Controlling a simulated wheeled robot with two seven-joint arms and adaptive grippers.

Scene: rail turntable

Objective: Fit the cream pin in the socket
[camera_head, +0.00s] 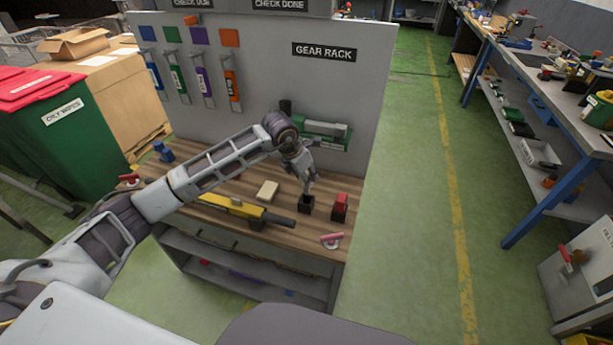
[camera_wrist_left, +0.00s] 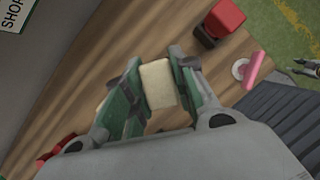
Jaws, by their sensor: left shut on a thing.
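My left gripper (camera_head: 309,187) is directly above or at the black socket (camera_head: 306,206) on the wooden bench. In the left wrist view its fingers (camera_wrist_left: 157,88) are shut on the cream pin (camera_wrist_left: 157,84), which shows as a pale block between the green-grey pads. The head view barely shows the pin, and I cannot tell whether its lower end is inside the socket. The pin and fingers hide the socket in the wrist view.
A red block (camera_head: 340,200) stands in a dark holder to the right of the socket. A pink-handled thing (camera_head: 331,239) lies near the front edge. A cream block (camera_head: 267,191) and a yellow tool (camera_head: 235,207) lie to the left. A grey panel (camera_head: 265,75) rises behind.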

